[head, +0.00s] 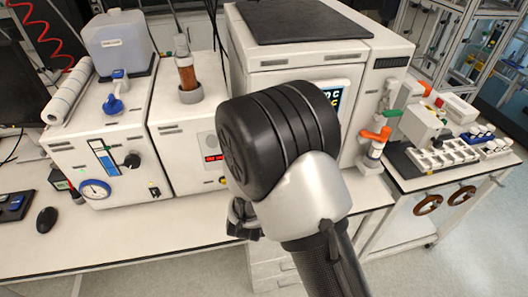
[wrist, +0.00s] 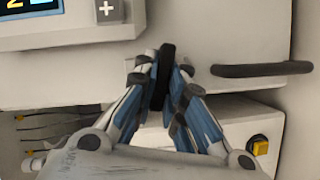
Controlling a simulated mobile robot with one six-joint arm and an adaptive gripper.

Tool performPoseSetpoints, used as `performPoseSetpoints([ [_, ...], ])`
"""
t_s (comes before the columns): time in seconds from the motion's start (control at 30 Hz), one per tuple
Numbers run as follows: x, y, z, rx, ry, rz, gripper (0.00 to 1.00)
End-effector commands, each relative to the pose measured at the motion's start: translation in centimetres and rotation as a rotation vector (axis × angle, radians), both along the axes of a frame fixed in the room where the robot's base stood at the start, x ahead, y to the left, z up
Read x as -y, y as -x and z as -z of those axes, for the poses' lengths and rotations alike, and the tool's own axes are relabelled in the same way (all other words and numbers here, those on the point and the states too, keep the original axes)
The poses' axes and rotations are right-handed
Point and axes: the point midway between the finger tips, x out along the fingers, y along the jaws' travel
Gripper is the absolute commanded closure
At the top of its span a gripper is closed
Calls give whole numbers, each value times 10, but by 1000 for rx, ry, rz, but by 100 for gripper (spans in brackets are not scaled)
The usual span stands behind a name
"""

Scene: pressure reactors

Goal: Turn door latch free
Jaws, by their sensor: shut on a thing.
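The door latch (wrist: 166,72) is a black upright bar in the middle of the wrist view. My gripper (wrist: 164,82) is closed around it, one blue and grey finger on each side. The latch's top end shows above the fingertips; its lower part is partly hidden between the fingers. It stands nearly upright on the white front of the instrument (head: 290,62). In the head view my black and silver wrist covers the latch and the lower part of that front.
A dark horizontal handle (wrist: 262,69) is just right of the latch. A panel with a lit display and a plus button (wrist: 106,8) is at upper left. A yellow button (wrist: 260,146) is at lower right. Bottles with orange caps (head: 374,142) stand right of the instrument.

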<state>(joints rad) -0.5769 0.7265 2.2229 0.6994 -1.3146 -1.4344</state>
Motion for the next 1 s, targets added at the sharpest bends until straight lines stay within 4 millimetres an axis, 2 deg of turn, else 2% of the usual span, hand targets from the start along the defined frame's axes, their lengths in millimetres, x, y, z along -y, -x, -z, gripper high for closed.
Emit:
performPoseSetpoints([
  [0.3, -1, -1, -1, 35, 100, -3, 100],
  [0.8, -2, -1, -2, 41, 116, -3, 100],
  [0.83, -2, -1, -2, 41, 116, -3, 88],
  [1.0, -1, -1, -1, 40, 116, -2, 77],
])
